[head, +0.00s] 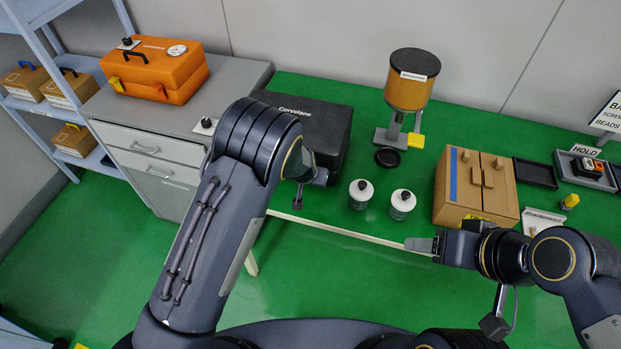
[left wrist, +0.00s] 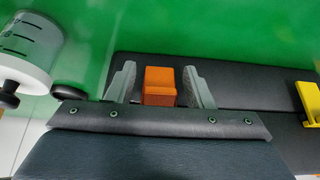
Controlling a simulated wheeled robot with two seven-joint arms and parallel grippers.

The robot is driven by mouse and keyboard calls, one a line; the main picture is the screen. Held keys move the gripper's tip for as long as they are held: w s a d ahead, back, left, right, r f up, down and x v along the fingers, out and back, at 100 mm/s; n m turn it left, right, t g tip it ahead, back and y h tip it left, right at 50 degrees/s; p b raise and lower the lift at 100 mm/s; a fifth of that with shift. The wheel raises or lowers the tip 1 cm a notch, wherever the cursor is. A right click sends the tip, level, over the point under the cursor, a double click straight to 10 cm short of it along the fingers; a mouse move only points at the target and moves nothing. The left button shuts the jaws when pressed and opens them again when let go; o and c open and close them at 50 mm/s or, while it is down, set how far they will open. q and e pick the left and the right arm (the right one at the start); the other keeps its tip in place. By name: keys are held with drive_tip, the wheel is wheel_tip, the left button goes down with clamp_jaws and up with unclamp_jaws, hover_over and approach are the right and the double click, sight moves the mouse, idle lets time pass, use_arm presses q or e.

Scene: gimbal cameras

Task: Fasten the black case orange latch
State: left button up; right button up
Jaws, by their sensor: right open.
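The black case (head: 320,122) lies on the green table, partly hidden behind my left arm in the head view. It also shows dark in the left wrist view (left wrist: 240,82). Its orange latch (left wrist: 160,86) sits between the two fingers of my left gripper (left wrist: 160,80), with a gap visible on both sides. The left gripper is open; in the head view its fingers are hidden by the arm. A yellow latch (left wrist: 308,103) shows at the right of the left wrist view. My right gripper (head: 422,245) is open and empty near the table's front edge.
An orange case (head: 155,70) rests on the grey cabinet at left.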

use_arm(q)
drive_tip(key=b+v, duration=0.1)
drive_tip(key=v, duration=0.6)
drive_tip(key=shift+s+r, duration=0.15)
drive_tip(key=shift+r, duration=0.2)
